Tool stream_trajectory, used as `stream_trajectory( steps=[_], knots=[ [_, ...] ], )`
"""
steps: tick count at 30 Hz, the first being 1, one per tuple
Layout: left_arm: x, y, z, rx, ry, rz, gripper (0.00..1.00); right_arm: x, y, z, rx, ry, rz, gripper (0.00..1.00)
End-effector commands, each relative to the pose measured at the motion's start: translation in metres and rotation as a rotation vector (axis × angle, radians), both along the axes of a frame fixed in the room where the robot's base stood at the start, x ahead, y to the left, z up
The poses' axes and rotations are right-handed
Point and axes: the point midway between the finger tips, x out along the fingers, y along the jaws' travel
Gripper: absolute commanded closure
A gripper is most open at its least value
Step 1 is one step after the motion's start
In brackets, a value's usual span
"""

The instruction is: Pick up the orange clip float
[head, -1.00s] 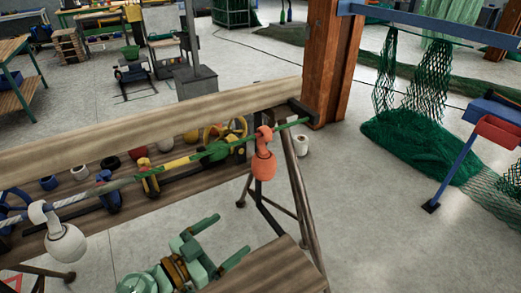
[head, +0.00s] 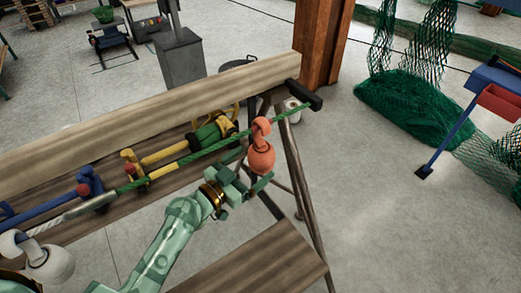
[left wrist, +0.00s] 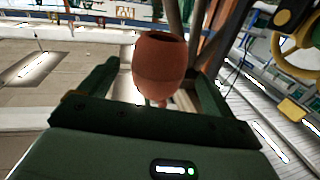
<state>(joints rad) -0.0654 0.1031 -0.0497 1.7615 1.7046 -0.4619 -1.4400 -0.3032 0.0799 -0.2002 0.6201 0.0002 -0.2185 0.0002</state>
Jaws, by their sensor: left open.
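The orange clip float (head: 261,158) hangs by its hook from the green end of a rope (head: 290,113), near the right end of the wooden rack. My left gripper (head: 253,178) is open at the lower part of the float. In the left wrist view, the orange float (left wrist: 160,62) shows between the two spread fingers of my left gripper (left wrist: 155,82), with a finger on each side. I cannot tell whether either finger touches it. My right gripper is not in view.
A wooden beam (head: 150,110) runs behind the rope. A white float (head: 50,264) hangs at the lower left. Blue and yellow gear (head: 165,155) lies along the rope. A wooden board (head: 255,262) is below the gripper.

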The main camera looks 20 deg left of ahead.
Motion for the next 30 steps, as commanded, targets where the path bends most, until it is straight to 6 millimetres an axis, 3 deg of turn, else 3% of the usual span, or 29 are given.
stream_trajectory(
  steps=[5, 12, 21, 27, 30],
  knots=[
    [0.013, -0.007, 0.002, 0.0, -0.001, 0.0, 0.1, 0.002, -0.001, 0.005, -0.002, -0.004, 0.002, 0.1],
    [0.047, -0.024, 0.003, -0.001, 0.0, 0.0, 0.1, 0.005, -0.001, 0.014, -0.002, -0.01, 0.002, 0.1],
    [0.053, -0.028, 0.001, 0.001, 0.002, -0.001, 0.1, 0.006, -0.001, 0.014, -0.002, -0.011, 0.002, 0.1],
    [0.052, -0.027, 0.001, 0.0, 0.001, -0.001, 0.6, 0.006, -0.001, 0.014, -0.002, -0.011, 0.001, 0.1],
    [0.052, -0.027, 0.001, 0.0, 0.001, -0.001, 0.6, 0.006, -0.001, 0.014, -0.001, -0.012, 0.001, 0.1]
  ],
)
